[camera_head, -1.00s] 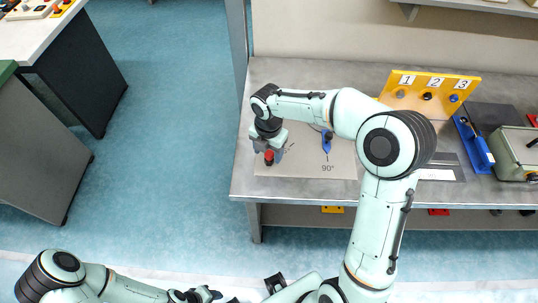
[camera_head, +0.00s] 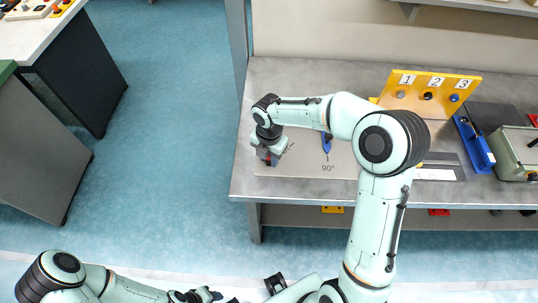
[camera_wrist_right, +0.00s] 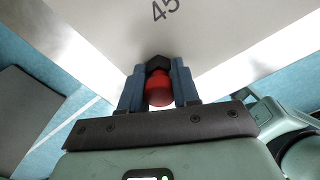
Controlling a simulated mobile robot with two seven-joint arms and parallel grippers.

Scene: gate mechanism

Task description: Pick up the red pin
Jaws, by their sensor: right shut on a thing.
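The red pin (camera_wrist_right: 158,90) has a rounded red head with a black collar beyond it. My right gripper (camera_wrist_right: 158,83) is shut on it, one blue-grey finger on each side. In the head view my right gripper (camera_head: 267,157) is at the left end of the light grey plate (camera_head: 300,168), and hides most of the pin. I cannot tell whether the pin still touches the plate. My left gripper (camera_head: 198,296) is low at the bottom edge, and its jaws are too small and cut off to read.
A blue pointer (camera_head: 326,143) stands on the plate near the 90° mark. A yellow board numbered 1 to 3 (camera_head: 430,88) stands at the back. A blue holder (camera_head: 475,145) and a grey-green box (camera_head: 515,153) are at the right. The table's front left is clear.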

